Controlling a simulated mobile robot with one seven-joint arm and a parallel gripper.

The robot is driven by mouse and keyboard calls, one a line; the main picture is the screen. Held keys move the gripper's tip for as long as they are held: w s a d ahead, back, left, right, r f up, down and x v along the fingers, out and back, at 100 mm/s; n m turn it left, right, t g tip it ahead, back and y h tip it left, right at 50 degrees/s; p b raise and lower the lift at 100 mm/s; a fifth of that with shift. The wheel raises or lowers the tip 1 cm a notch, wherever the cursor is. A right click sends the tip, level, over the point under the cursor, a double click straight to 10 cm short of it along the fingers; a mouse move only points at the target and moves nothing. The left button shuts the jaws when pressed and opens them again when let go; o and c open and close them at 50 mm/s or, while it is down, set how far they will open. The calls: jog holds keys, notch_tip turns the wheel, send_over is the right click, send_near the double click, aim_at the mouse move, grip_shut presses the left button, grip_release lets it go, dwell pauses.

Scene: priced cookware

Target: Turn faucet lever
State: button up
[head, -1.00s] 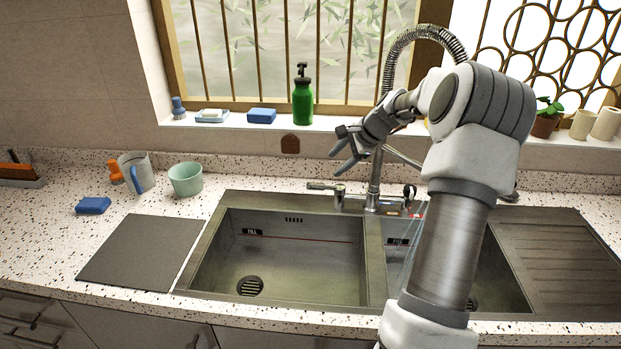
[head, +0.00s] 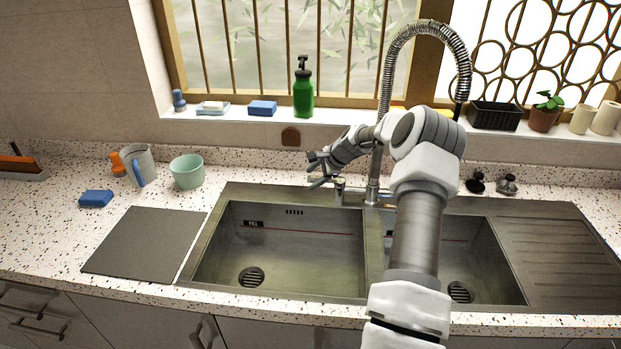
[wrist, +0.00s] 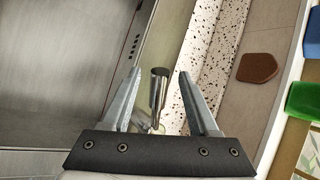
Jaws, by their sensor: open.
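The faucet (head: 374,165) stands behind the double sink, with a tall coiled spring hose arching above it. Its lever shows in the wrist view as a short metal cylinder (wrist: 159,88) between my two fingers. My gripper (head: 314,172) is at the left of the faucet, just above the sink's back rim, and hides most of the lever in the head view. In the wrist view my gripper (wrist: 158,78) is open, with a finger on each side of the lever and gaps visible on both sides.
The left basin (head: 290,250) is empty. A green bottle (head: 303,92), a blue sponge (head: 262,108) and a black tray (head: 494,116) stand on the sill. A mint cup (head: 187,173) and a mug (head: 139,166) are on the left counter. A brown plaque (wrist: 257,67) is on the wall.

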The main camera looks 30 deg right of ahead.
jog(key=shift+x, duration=1.15)
jog(key=shift+c, duration=0.3)
grip_shut()
dwell(0.4)
